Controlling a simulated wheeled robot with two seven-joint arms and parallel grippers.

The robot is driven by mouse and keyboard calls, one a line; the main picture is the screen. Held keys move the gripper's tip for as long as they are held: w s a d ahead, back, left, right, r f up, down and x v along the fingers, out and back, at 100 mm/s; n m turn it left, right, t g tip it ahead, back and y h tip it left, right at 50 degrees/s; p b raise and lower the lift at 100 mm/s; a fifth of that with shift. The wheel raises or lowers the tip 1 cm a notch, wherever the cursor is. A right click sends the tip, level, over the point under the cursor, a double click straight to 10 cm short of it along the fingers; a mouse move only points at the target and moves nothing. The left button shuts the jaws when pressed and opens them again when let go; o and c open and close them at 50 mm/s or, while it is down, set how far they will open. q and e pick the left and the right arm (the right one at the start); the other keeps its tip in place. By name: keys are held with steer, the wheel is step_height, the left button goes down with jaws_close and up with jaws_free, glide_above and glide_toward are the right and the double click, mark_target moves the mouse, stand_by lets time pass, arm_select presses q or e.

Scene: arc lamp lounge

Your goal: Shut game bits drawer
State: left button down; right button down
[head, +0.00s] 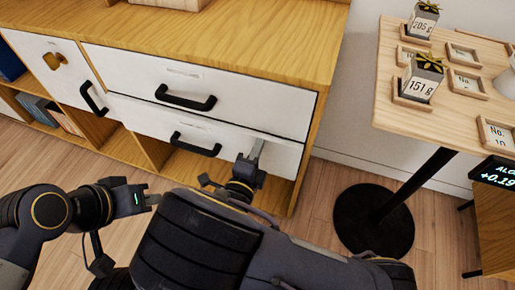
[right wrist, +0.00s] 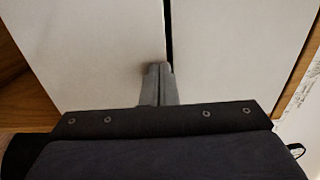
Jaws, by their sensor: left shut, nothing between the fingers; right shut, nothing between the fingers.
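A wooden cabinet holds two white drawers with black handles, an upper drawer (head: 240,100) and a lower drawer (head: 235,138). Their labels are too small to read. The lower front looks nearly flush with the upper one, with a thin dark gap between them. My right gripper (head: 257,148) is shut and empty, its fingertips at the right part of the lower drawer front. In the right wrist view the shut fingertips (right wrist: 159,70) are close to a white panel beside a dark gap; touching is unclear. My left gripper (head: 153,199) is shut and empty, left of my forearm, away from the drawers.
A white door (head: 50,70) with a black handle is left of the drawers, above open shelves with books (head: 45,110).

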steer(key=shift+p+x, duration=0.85)
steer(key=shift+x, duration=0.35)
steer(key=shift+s+r, duration=0.1)
steer(key=shift+r, duration=0.05)
